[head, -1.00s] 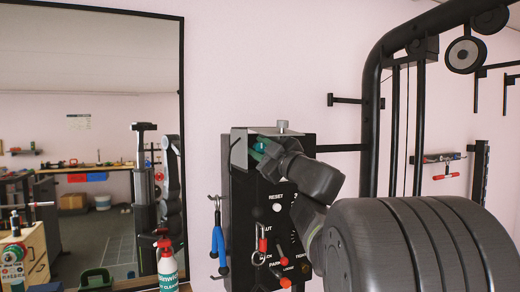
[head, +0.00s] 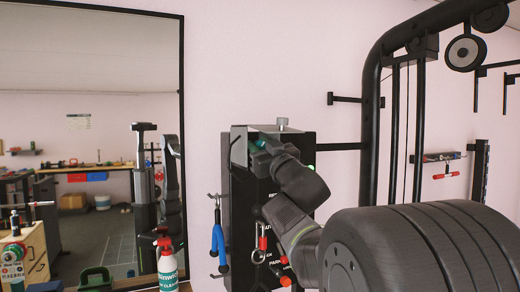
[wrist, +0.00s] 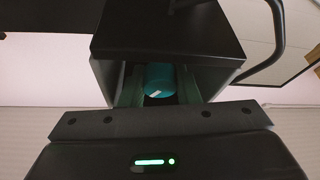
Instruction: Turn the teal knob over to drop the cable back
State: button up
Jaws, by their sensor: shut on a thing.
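The teal knob (wrist: 159,78) shows in the wrist view as a short cylinder with a small white mark, under the dark housing of the black panel box (head: 238,215). My gripper (wrist: 158,92) is shut on the knob, with a finger on each side of it. In the head view my gripper (head: 256,143) is at the top of the panel box, and the knob is mostly hidden by it. I cannot make out the cable the knob works on.
Large black weight plates (head: 400,250) fill the lower right, close to my arm. A black rack frame (head: 372,120) stands behind them. A spray bottle (head: 167,262) stands before the mirror (head: 85,60).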

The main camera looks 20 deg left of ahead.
jog(key=m+t+h+b, duration=0.1)
jog(key=m, duration=0.1)
jog(key=m+t+b, duration=0.1)
jog(key=m, duration=0.2)
jog(key=shift+f+h, duration=0.15)
jog(key=shift+h, duration=0.25)
jog(key=shift+r+m+t+h, duration=0.1)
jog(key=shift+m+t+h, duration=0.25)
jog(key=shift+m, duration=0.7)
jog(key=shift+r+m+t+h, duration=0.1)
jog(key=shift+m+t+h, duration=0.25)
jog(key=shift+m, duration=0.7)
jog(key=m+h+p, duration=0.1)
jog(key=m+p, duration=0.1)
jog(key=m+h+p, duration=0.1)
jog(key=m+p, duration=0.1)
jog(key=p, duration=0.1)
jog(key=shift+r+t, duration=0.2)
jog(key=shift+t, duration=0.2)
jog(key=m+h+p, duration=0.1)
jog(key=m+p, duration=0.1)
jog(key=p, duration=0.1)
jog(key=shift+f+m+p, duration=0.1)
jog(key=shift+m+p, duration=0.2)
jog(key=shift+m, duration=0.1)
jog(key=shift+f, duration=0.15)
jog(key=o, duration=0.7)
jog(key=v, duration=1.3)
jog(key=shift+s+b, duration=0.35)
jog(key=shift+b, duration=0.05)
